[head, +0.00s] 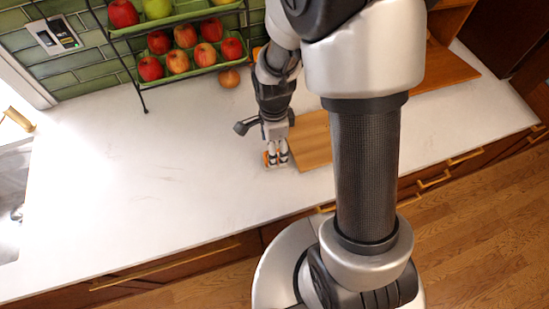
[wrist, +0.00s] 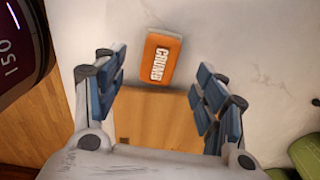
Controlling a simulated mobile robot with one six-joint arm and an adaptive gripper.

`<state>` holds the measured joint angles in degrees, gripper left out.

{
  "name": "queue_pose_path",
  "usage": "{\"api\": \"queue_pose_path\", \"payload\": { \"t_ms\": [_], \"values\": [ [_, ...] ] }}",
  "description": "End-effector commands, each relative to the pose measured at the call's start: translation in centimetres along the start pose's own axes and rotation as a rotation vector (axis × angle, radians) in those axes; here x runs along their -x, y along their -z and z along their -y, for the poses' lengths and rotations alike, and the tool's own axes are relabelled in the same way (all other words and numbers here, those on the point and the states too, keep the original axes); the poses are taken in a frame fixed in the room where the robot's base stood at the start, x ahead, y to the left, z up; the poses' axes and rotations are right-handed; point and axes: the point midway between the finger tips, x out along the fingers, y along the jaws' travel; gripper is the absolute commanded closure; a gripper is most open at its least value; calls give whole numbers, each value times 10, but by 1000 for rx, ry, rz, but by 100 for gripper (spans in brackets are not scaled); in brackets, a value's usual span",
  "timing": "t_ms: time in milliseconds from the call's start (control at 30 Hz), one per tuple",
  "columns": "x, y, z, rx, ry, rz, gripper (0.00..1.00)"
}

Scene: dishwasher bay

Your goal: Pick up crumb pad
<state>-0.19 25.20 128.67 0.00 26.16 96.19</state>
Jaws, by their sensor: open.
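The crumb pad (wrist: 163,58) is a small orange block with white lettering and a pale edge, lying on the white countertop in the wrist view. It lies just beyond the edge of a wooden board, between and ahead of my open fingers. My gripper (wrist: 158,88) is open and empty, with blue pads on both fingers. In the head view my gripper (head: 278,159) points down at the counter over the pad. Only a bit of orange (head: 266,158) shows there beside the fingers, the rest being hidden.
The wooden board (head: 311,140) lies right of my gripper. A two-tier green rack (head: 205,66) of apples stands at the back, with a loose round fruit (head: 228,78) near it. A sink (head: 12,190) is at the far left. The white counter (head: 130,180) left of my gripper is clear.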

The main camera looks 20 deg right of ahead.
Motion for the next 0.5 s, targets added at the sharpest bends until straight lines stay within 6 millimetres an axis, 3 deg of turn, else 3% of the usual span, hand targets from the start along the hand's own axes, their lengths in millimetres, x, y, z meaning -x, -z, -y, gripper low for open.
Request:
{"api": "queue_pose_path", "payload": {
  "t_ms": [167,500],
  "values": [
    [-9,0,0,0,0,0,35],
    [-54,3,-1,0,-2,0,35]
  ]
}}
